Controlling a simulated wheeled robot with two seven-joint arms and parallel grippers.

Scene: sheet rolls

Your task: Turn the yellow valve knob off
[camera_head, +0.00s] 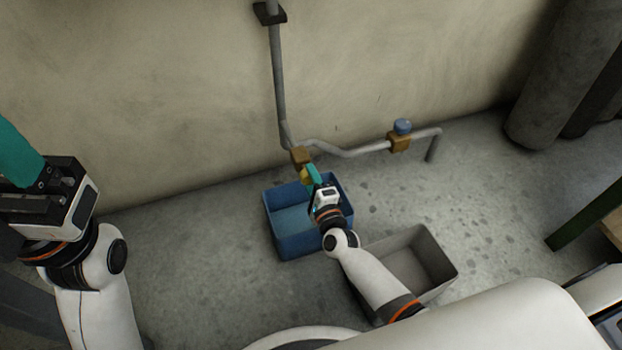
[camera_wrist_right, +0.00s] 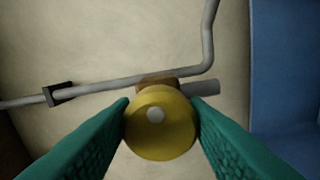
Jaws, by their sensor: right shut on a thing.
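The yellow valve knob (camera_head: 304,175) sits on a brown valve body (camera_head: 300,156) on the grey pipe by the wall. In the right wrist view the round yellow knob (camera_wrist_right: 160,124) with a pale centre lies between the green fingers of my right gripper (camera_wrist_right: 161,122), which touch it on both sides. In the head view my right gripper (camera_head: 314,180) reaches over the blue bin to the knob and partly hides it. My left gripper (camera_head: 22,165) is at the left edge, away from the valve; its fingers are partly cut off.
A blue bin (camera_head: 270,222) stands under the yellow knob, and a grey bin (camera_head: 447,281) stands to its right. A blue knob (camera_head: 402,126) sits further right on the pipe (camera_head: 358,152). Large dark cylinders (camera_head: 563,75) stand at the upper right. The floor at left is clear.

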